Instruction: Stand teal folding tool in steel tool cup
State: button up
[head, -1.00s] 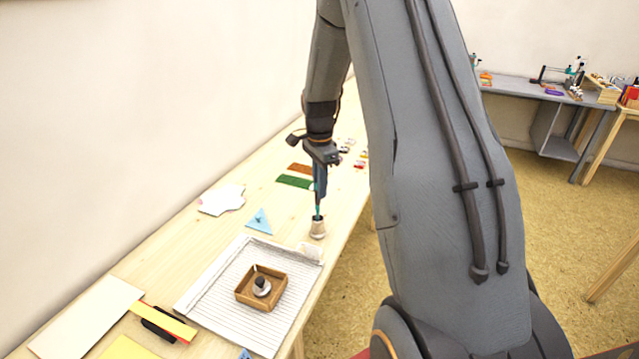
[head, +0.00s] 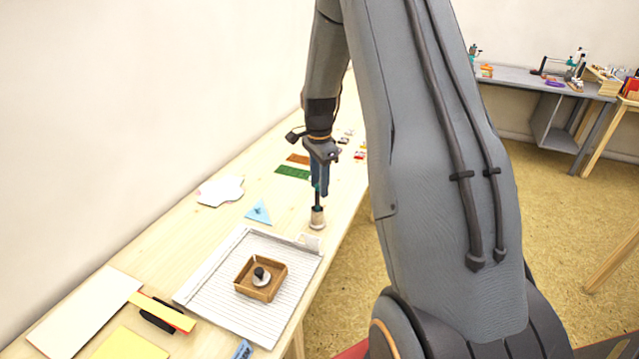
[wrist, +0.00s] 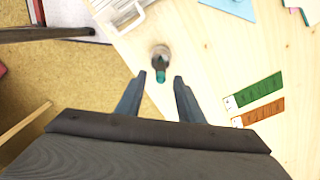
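The steel tool cup (head: 317,222) stands upright on the table near its right edge, and from above in the wrist view (wrist: 160,51). The teal folding tool (wrist: 160,76) stands in the cup, its teal end pointing up towards my wrist camera; in the head view its dark lower shaft (head: 317,201) runs down into the cup mouth. My gripper (wrist: 159,78) is above the cup with its fingers apart, one on each side of the tool's teal end, with a visible gap on both sides. In the head view the fingers partly hide the tool.
A lined board (head: 215,291) bearing a wooden tray (head: 270,293) with a stamp lies in front of the cup. A blue triangle (head: 258,212) is left of it; green (head: 293,173) and brown strips (head: 298,159) lie behind. The table's right edge is close to the cup.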

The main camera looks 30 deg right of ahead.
jog(key=shift+r+b, duration=1.1)
jog(key=shift+r, duration=2.85)
jog(key=shift+a, duration=0.1)
